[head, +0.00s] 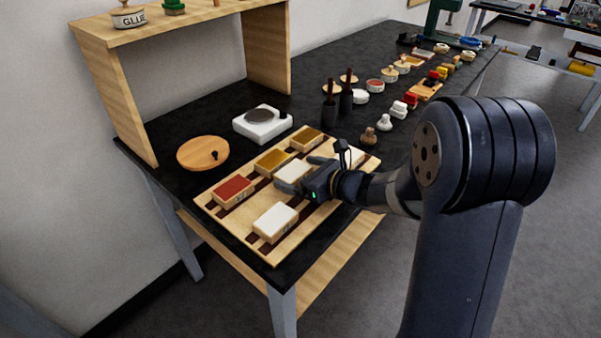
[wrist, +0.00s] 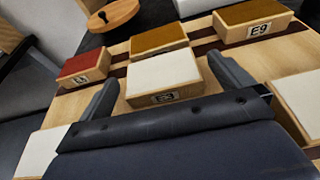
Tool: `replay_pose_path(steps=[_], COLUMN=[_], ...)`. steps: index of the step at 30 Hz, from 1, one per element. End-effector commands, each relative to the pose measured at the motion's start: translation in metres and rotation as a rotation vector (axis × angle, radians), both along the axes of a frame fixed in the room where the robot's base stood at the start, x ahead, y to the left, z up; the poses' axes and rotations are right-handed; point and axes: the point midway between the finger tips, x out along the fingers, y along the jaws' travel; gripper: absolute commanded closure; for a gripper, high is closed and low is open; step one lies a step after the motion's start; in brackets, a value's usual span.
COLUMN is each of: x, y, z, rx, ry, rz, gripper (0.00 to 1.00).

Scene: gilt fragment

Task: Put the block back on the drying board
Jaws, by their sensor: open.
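The drying board (head: 273,245) is a pale wooden board with dark strips, lying on the black bench top. Several blocks rest on it: a red-topped block (head: 233,189), two ochre-topped blocks (head: 272,160) (head: 306,138) and white-topped blocks, one at the front (head: 275,221) and one in the middle (head: 293,172). My gripper (head: 300,174) is low over the board, open, with its fingers on either side of the middle white block. In the wrist view that block (wrist: 163,75) sits between the open fingers (wrist: 170,85), its label facing me. Contact with the fingers cannot be told.
A round wooden lid (head: 203,153) and a white device with a grey disc (head: 262,123) stand behind the board. Dark upright tools (head: 338,104) and several jars and stamps fill the bench to the right. A wooden shelf (head: 109,90) stands at the back left.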

Motion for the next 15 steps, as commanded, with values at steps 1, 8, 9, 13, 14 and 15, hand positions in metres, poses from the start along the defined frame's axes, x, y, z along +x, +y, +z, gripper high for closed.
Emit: replay_pose_path(steps=[1,8,9,13,14,15], x=[0.0,-0.008,-0.013,-0.031,-0.035,-0.04], y=[0.0,-0.013,-0.019,-0.042,-0.047,-0.054], z=[0.0,0.008,0.011,0.02,0.022,0.025], rx=[0.0,-0.001,0.0,0.001,0.0,0.0], ry=[0.0,-0.001,-0.002,-0.002,-0.002,-0.002], rz=[0.0,-0.005,-0.005,-0.007,-0.006,-0.006], gripper=[0.01,0.01,0.01,0.01,0.01,0.01])
